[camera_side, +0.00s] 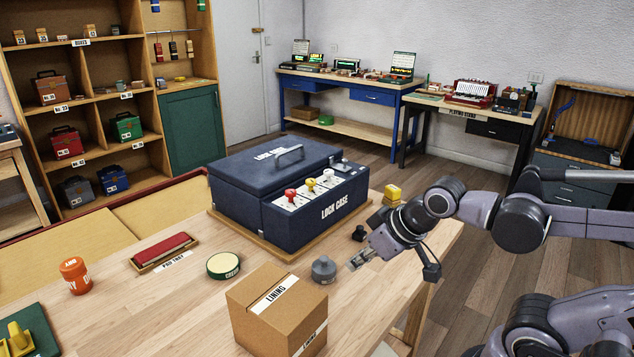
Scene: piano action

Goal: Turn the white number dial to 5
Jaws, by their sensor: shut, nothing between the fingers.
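The dark blue lock case (285,190) stands on a wooden base on the table. Its front section carries three knobs on white plates: a red knob (290,196), a yellow knob (311,186) and a white knob (328,177). The white knob is the rightmost; its number marks are too small to read. My gripper (356,262) is shut and empty, low over the table at the right of the case's front face. It is apart from the knobs, pointing down and left.
A grey round weight (323,269) and a small black object (359,233) are close to my gripper. A cardboard box (277,311) stands in front. A green-rimmed tin (223,265), red pad tray (164,252) and orange jar (75,275) are left.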

